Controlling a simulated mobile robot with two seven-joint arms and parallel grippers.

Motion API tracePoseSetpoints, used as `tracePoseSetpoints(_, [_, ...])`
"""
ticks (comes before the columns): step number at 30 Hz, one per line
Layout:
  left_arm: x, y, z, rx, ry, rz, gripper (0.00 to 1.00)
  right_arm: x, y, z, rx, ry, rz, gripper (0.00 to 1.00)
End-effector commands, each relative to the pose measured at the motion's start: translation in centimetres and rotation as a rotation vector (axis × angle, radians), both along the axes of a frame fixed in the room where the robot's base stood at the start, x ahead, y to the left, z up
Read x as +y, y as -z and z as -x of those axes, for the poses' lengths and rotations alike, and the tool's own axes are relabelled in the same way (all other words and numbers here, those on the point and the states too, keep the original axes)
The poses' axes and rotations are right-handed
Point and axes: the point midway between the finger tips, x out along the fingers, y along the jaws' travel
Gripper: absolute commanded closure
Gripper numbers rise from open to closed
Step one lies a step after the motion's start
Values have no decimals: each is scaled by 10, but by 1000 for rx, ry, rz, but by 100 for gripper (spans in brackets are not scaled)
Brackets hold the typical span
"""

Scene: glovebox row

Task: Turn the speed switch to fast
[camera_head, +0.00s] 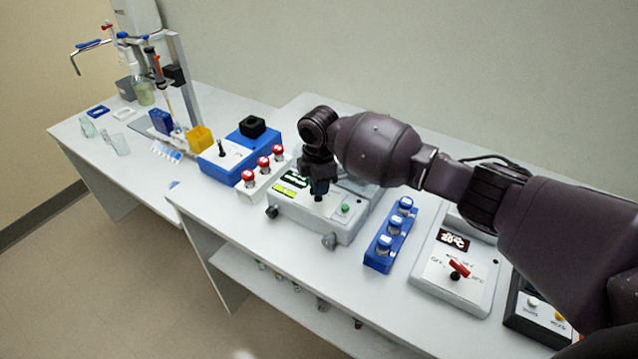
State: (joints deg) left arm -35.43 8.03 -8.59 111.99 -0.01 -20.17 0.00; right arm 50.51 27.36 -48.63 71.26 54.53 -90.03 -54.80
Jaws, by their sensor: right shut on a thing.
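My right arm comes in from the right, and its dark right gripper (319,186) points down at the top of a grey-white device (296,218) in the middle of the bench. The gripper is shut on a small dark switch on that device's top panel. The fingers hide most of the switch, so I cannot read its setting or label. The device has lit green displays (290,184), a green button (345,209) and dark and grey knobs on its front. My left gripper is not in view.
A rack of red-capped vials (263,174) stands left of the device, and a blue rack of blue-capped vials (390,236) right of it. Further right is a white device with a red switch (459,268). A blue device (236,150) stands further left.

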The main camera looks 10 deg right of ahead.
Motion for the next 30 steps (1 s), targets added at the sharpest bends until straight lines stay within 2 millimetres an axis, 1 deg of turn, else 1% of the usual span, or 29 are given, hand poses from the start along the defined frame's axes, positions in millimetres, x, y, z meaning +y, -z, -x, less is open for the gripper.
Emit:
tracePoseSetpoints(13, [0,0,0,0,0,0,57,0,-1,-1,-3,17,-1,100])
tracePoseSetpoints(14, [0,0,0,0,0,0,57,0,-1,-1,-3,17,-2,79])
tracePoseSetpoints(18, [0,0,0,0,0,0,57,0,-1,-1,-3,16,-1,57])
tracePoseSetpoints(30, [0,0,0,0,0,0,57,-1,-1,-2,-4,16,1,57])
